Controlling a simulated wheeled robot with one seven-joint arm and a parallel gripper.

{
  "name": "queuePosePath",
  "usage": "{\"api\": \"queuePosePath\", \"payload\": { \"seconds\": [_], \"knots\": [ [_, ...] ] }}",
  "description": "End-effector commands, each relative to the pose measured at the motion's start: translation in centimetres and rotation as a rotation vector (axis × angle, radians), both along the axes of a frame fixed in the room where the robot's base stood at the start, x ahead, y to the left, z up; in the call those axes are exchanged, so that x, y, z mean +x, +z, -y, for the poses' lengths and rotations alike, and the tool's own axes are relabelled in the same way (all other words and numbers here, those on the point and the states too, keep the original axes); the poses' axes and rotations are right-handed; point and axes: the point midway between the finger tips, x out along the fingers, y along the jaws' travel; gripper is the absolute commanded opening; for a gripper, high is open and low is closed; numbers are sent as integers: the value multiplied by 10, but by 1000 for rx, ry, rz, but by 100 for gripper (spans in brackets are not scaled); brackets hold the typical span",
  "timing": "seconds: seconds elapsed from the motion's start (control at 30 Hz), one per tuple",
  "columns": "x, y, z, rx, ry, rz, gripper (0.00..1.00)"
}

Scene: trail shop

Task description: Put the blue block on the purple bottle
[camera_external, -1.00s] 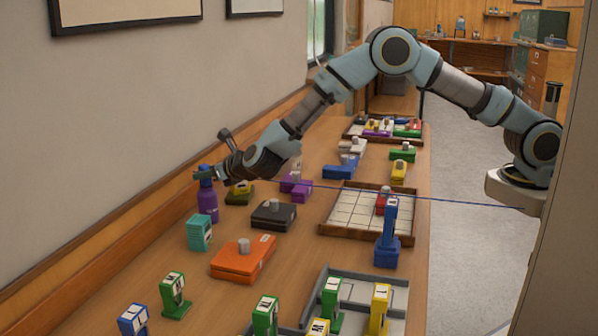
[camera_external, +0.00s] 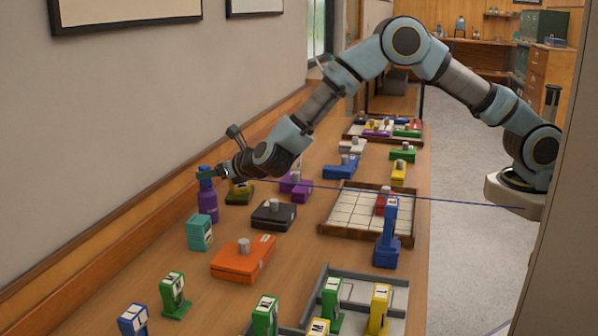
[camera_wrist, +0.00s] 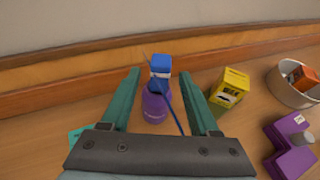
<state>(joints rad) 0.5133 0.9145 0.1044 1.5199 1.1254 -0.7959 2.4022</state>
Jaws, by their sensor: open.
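The purple bottle (camera_external: 208,205) stands upright on the table near the wall; it also shows in the wrist view (camera_wrist: 155,107). A blue block (camera_wrist: 160,66) with a white label sits at the bottle's top, apparently upright and touching it. In the outside view the blue block (camera_external: 206,182) is partly hidden by my fingers. My gripper (camera_wrist: 160,76) is open, with one finger on each side of the block and bottle. Gaps show between the fingers and the block in the wrist view, and a thin blue line crosses in front of the bottle.
A yellow box (camera_wrist: 230,88) stands just right of the bottle, near my right finger. A teal block (camera_external: 200,232), a black block (camera_external: 273,215) and an orange block (camera_external: 243,258) lie nearby. The wall (camera_external: 110,130) is close behind. A wooden grid tray (camera_external: 345,215) is farther right.

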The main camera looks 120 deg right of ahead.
Motion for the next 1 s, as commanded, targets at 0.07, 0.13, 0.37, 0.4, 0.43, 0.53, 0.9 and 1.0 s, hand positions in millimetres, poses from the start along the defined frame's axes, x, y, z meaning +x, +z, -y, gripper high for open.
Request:
{"api": "queuePosePath", "payload": {
  "seconds": [0.07, 0.13, 0.37, 0.4, 0.43, 0.53, 0.9, 1.0],
  "knots": [
    [-6, 4, -17, 0, 3, 1, 62],
    [-12, 10, -30, 1, 1, 2, 62],
    [-25, 26, -62, 1, 1, 1, 62],
    [-27, 28, -65, 0, 0, 1, 62],
    [-28, 29, -68, -1, 0, 1, 62],
    [-30, 31, -72, 0, 0, 0, 62],
    [-30, 32, -74, 1, 0, 0, 62],
    [-30, 33, -74, 1, 3, -1, 62]
  ]
}}
